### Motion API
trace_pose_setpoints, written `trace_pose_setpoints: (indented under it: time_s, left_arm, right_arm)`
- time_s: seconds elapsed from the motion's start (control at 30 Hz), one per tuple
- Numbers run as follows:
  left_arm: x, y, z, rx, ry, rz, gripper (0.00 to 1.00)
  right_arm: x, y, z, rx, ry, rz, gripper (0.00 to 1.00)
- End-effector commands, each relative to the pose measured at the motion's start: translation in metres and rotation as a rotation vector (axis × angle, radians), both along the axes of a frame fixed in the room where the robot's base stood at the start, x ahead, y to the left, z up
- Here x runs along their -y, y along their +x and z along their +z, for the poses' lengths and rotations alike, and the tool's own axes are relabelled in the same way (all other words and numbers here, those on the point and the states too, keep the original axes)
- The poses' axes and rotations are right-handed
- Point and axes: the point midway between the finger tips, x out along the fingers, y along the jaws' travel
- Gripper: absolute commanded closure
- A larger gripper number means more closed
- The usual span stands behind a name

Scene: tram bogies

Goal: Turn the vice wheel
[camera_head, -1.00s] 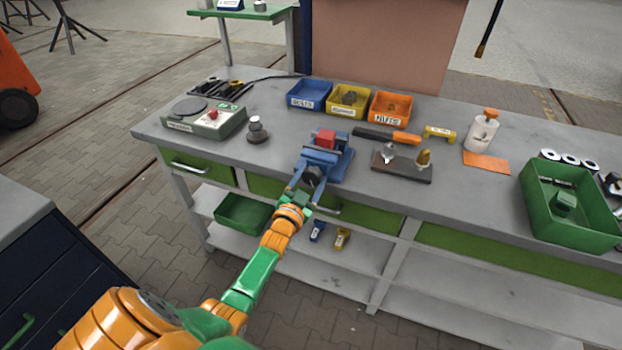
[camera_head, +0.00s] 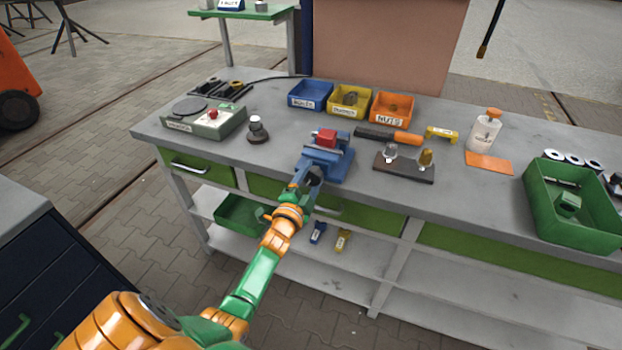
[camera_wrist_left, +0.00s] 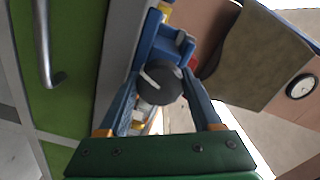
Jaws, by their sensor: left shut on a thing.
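The blue vice (camera_head: 333,160) stands at the front edge of the workbench, with a red block (camera_head: 326,137) in its jaws. Its dark round wheel (camera_head: 314,174) faces the front, partly hidden by my left gripper (camera_head: 307,172). In the left wrist view the wheel (camera_wrist_left: 160,82) sits between the two blue fingers of my left gripper (camera_wrist_left: 158,88). The gripper is shut on the wheel, one finger on each side. A pale bar or mark crosses the wheel's face. My right gripper is in neither view.
On the grey workbench (camera_head: 250,170), blue, yellow and orange bins (camera_head: 392,109) stand behind the vice. A scale-like box (camera_head: 205,120) is to the left, and a dark block with two fittings (camera_head: 404,168) to the right. A drawer handle (camera_wrist_left: 45,50) is close to the gripper.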

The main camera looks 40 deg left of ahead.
Motion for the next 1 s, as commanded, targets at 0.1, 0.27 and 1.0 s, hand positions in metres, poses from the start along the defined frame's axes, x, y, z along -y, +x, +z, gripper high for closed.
trace_pose_setpoints:
  time_s: [0.1, 0.27, 1.0]
  left_arm:
    - [0.0007, -0.0013, -0.0056, -0.017, 0.017, 0.000, 0.90]
    - [0.0006, -0.0013, -0.0055, -0.020, 0.027, 0.000, 0.90]
    - [0.0003, -0.0013, -0.0017, -0.012, 0.029, 0.000, 0.04]
  right_arm:
    - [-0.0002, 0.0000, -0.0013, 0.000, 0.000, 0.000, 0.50]
    - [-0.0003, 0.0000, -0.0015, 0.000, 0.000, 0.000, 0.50]
    - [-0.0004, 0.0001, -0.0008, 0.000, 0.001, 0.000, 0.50]
